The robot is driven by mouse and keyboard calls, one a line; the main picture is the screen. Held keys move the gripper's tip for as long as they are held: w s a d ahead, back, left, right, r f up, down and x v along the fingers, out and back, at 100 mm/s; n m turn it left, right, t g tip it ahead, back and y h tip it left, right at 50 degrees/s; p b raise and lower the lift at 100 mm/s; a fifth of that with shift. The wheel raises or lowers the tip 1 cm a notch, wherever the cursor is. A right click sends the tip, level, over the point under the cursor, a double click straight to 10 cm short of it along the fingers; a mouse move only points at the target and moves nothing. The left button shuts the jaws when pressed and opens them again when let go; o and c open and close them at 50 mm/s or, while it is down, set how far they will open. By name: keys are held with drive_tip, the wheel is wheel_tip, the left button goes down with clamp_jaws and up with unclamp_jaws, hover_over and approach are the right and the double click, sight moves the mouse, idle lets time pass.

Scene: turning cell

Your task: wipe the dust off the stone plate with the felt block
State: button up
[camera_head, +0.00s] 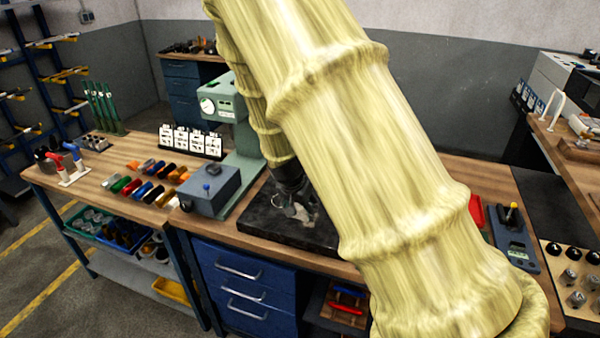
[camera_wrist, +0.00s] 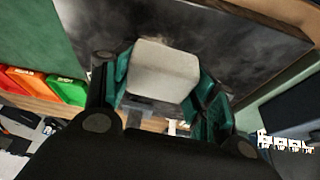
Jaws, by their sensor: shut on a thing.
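The dark stone plate (camera_head: 262,222) lies on the wooden bench, partly hidden behind my yellow-sleeved arm. It also fills the top of the wrist view (camera_wrist: 235,45), with pale, cloudy dust smudges on its surface. My gripper (camera_head: 295,208) is over the plate. In the wrist view my gripper (camera_wrist: 163,82) is shut on the pale grey felt block (camera_wrist: 163,68), with one green-padded finger on each side of it. The block is against or just above the plate; I cannot tell whether it touches. In the head view the block is mostly hidden.
A grey-blue box (camera_head: 210,190) and a green gauge stand (camera_head: 240,150) stand close left of the plate. Several coloured pieces lie further left on the bench. A blue instrument with a display (camera_head: 516,250) is to the right. Blue drawers (camera_head: 245,280) are below the bench.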

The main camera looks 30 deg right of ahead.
drive_tip(key=shift+r+p, duration=0.65)
drive_tip(key=shift+r, duration=0.7)
drive_tip(key=shift+f, duration=0.1)
